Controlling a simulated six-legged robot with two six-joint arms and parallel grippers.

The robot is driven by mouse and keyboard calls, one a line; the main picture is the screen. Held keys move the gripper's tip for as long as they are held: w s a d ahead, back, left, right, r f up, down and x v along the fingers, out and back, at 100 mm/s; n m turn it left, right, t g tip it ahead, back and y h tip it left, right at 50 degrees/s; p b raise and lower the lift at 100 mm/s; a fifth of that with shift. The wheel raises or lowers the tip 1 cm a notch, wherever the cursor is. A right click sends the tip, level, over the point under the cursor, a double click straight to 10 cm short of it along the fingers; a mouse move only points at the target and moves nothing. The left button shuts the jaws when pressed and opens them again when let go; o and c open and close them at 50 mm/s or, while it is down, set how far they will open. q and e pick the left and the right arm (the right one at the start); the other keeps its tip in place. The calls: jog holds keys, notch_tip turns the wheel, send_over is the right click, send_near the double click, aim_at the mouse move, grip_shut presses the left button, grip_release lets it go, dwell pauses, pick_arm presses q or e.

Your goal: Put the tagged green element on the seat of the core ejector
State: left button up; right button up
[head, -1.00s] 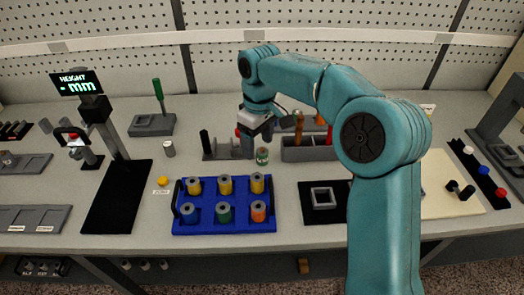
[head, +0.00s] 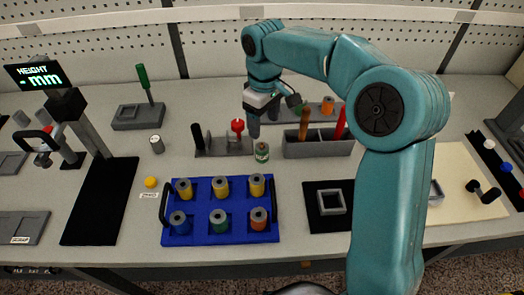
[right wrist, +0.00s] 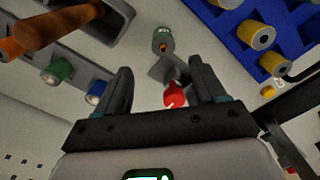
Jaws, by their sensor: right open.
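The green element (head: 261,151) with a pale tag stands upright just off the right front end of a grey base (head: 205,152). That base carries a black post and a red knob (head: 237,126); it looks like the core ejector. I cannot tell whether the element touches it. My right gripper (head: 264,122) is open and empty, above and behind the element, beside the red knob. In the right wrist view the green element (right wrist: 163,40) lies beyond the open fingers (right wrist: 162,80), and the red knob (right wrist: 175,96) shows between them. My left gripper is out of view.
A blue tray (head: 200,232) with several yellow, blue, green and orange spindles stands in front. A grey bin (head: 318,149) with tools is right of the element. A black pad with a square frame (head: 332,202) lies front right. A height gauge (head: 68,105) stands left.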

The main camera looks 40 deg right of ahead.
aim_at(263, 151)
jog(key=f, duration=0.5)
jog(key=shift+s+a+f, duration=0.1)
jog(key=shift+s+a, duration=0.05)
jog(key=shift+s, duration=0.1)
notch_tip(263, 151, down, 6)
jog(key=shift+w+f, duration=0.15)
jog(key=shift+a, duration=0.1)
jog(key=c, duration=1.2)
